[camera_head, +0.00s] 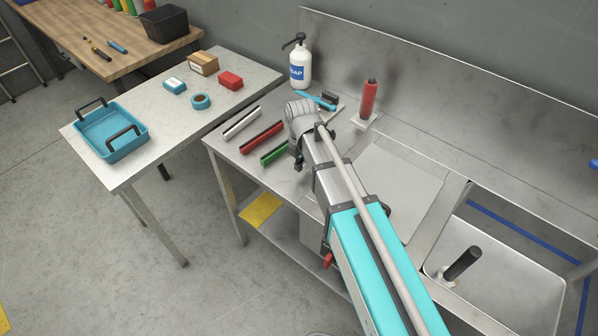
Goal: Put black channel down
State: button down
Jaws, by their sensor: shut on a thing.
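My gripper (298,155) hangs below the grey wrist at the end of my turquoise arm, low over the left part of the steel counter (232,150). It is shut on the black channel, which is mostly hidden; dark channel and dark gripper parts are hard to tell apart here. I cannot tell whether the channel touches the counter. To the left lie a white channel (241,122), a red channel (262,137) and a green channel (275,152), roughly parallel and spaced apart. The green one is nearest to my gripper.
Behind my wrist are a soap bottle (300,66), a blue-handled brush (318,99) and a red-bodied upright tool (369,98). The sink (500,280) is at right. A side table (150,110) at left holds a blue tray (110,130) and small boxes.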

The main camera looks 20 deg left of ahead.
aim_at(301, 174)
dwell(0.3)
jog(key=shift+w+a+f+b, duration=0.15)
jog(key=shift+w+f+b, duration=0.35)
jog(key=shift+f+b, duration=1.5)
jog(key=shift+c, duration=2.4)
grip_release()
notch_tip(301, 174, up, 12)
jog(key=p, duration=1.2)
